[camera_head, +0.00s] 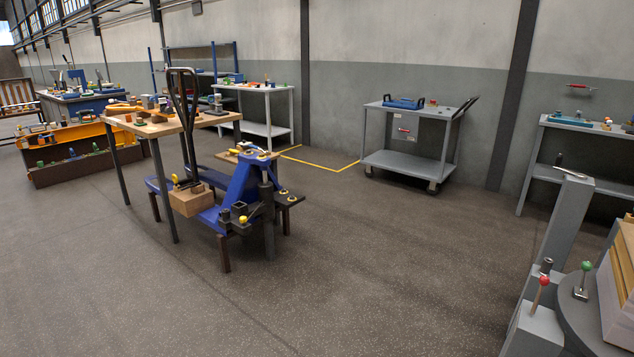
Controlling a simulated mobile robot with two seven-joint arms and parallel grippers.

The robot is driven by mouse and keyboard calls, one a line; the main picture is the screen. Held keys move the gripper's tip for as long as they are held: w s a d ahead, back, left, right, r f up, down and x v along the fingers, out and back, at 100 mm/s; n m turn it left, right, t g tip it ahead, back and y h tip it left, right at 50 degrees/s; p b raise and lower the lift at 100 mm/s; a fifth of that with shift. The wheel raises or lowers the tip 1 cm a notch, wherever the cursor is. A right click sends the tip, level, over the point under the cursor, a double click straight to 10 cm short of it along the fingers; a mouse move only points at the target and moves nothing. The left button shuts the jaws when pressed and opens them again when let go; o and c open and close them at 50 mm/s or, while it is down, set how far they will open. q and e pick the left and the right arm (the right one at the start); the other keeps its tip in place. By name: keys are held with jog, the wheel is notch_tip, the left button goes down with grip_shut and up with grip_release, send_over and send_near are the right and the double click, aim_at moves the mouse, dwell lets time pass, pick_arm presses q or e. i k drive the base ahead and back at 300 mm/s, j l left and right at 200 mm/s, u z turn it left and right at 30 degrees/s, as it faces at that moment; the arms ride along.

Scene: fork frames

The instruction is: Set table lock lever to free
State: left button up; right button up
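At the lower right is a grey machine with a round table (585,318) and an upright column (566,225). A lever with a red knob (542,281) stands at the table's left side, leaning slightly. A lever with a green knob (581,280) stands on or at the table's edge. A light metal handle (572,172) lies across the column's top. I cannot tell which of these is the table lock lever, and no marking for free or locked is readable. Neither of my grippers is in view.
A blue bench-like stand (240,185) and a cluttered wooden-topped table (170,127) stand left of centre. A grey cart (408,162) is by the back wall. A shelf table (585,127) is at right. Open floor (390,270) lies between the stand and the machine.

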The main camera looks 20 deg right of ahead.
aim_at(544, 280)
jog(key=i+l+z, duration=0.2)
jog(key=z, duration=0.2)
jog(key=i+z, duration=1.45)
jog(key=i+j+z, duration=0.15)
jog(key=i+z, duration=0.2)
jog(key=i, duration=0.15)
jog(key=i+j+z, duration=0.35)
jog(key=i+l, duration=0.1)
